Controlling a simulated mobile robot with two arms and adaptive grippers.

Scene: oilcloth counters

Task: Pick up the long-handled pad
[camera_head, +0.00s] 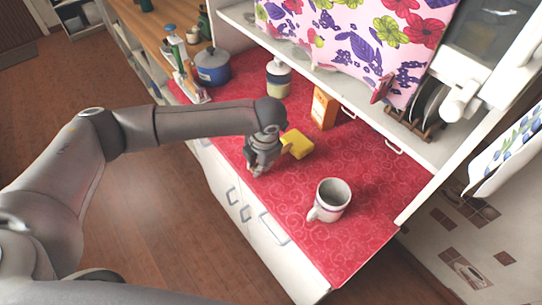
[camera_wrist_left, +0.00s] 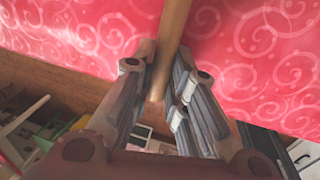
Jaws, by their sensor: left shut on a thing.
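The long-handled pad shows in the head view as a yellow block (camera_head: 298,143) on the red counter cloth, just right of my left gripper (camera_head: 260,165). In the left wrist view its pale wooden handle (camera_wrist_left: 172,35) runs down between the fingers of my left gripper (camera_wrist_left: 160,90). The fingers are shut on the handle near its free end. The yellow head is out of the wrist view, and most of the handle is hidden by my gripper in the head view. My right gripper is not in view.
A white mug (camera_head: 330,200) stands to the right near the front edge. An orange box (camera_head: 323,108) and a pale jar (camera_head: 278,78) stand behind the pad. A blue pot (camera_head: 212,68) is farther left. The red counter (camera_head: 365,235) is clear beyond the mug.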

